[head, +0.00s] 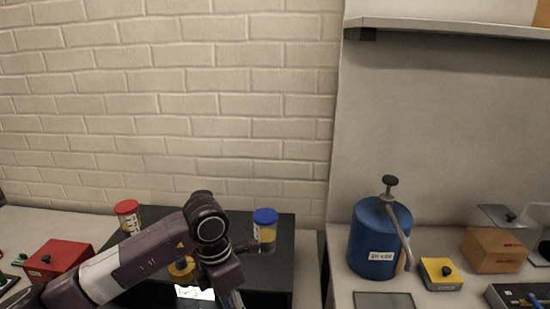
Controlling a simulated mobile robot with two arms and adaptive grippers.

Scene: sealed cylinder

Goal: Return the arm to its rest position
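My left arm comes in from the lower left and bends down at a dark joint in front of a black bench surface. My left gripper (232,300) points down at the bottom edge of the head view. It is mostly cut off, so I cannot tell whether it is open or shut, or whether it holds anything. My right gripper is not in view. A blue cylinder (372,238) with a black-knobbed top and a grey lever stands upright on the right bench, apart from my arm.
A red-lidded jar (128,216) and a blue-lidded jar (265,230) stand near my arm. A red box (58,260) lies left. A yellow button box (440,274) and a cardboard box (492,250) sit right. A shelf (450,28) overhangs the right bench.

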